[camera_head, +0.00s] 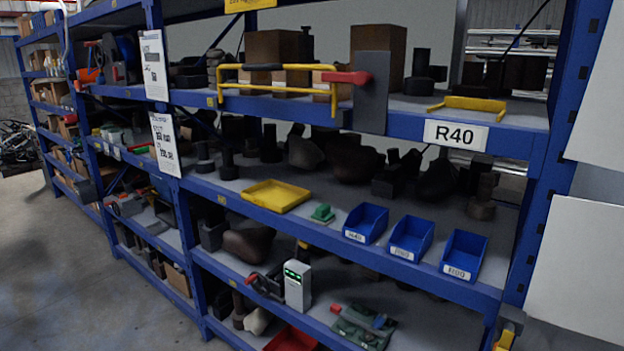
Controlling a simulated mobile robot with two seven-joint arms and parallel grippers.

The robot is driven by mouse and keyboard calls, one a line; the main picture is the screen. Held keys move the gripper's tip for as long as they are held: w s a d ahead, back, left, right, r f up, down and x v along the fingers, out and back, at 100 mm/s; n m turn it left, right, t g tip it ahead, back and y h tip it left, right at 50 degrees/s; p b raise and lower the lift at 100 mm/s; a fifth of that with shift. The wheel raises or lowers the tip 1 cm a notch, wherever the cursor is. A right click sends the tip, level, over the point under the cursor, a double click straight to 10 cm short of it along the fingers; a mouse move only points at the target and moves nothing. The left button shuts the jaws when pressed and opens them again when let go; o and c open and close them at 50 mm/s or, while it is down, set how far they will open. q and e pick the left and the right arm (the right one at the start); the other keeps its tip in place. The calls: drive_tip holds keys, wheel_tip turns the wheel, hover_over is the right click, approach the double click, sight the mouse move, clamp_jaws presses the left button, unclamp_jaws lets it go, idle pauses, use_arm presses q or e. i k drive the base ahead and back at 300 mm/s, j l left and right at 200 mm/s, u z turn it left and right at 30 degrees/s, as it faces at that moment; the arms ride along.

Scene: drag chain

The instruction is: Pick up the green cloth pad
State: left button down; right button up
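A flat, dull green piece that looks like the green cloth pad (352,333) lies on the lower shelf near its front edge. Small red and blue items lie on or against it and cover part of it. A smaller bright green object (322,214) with a raised middle sits on the middle shelf; I cannot tell whether it is cloth.
The middle shelf holds a yellow tray (275,195) and blue bins (411,238) along its front. On the lower shelf, a white device with green lights (297,285) stands left of the dull green piece. A red tray (290,340) is lower down. Open floor (60,270) lies at left.

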sight(322, 216)
drive_tip(key=z, duration=0.4)
drive_tip(key=j+z, duration=0.15)
drive_tip(key=z, duration=0.25)
drive_tip(key=i+j+z, duration=0.1)
drive_tip(key=z, duration=0.3)
drive_tip(key=j+z, duration=0.35)
drive_tip(key=j, duration=0.15)
drive_tip(key=j+z, duration=0.5)
drive_tip(key=j, duration=0.3)
drive_tip(key=k+j, duration=0.15)
drive_tip(key=j, duration=0.25)
drive_tip(key=k+j+z, duration=0.15)
drive_tip(key=j, duration=0.25)
drive_tip(key=i, duration=0.05)
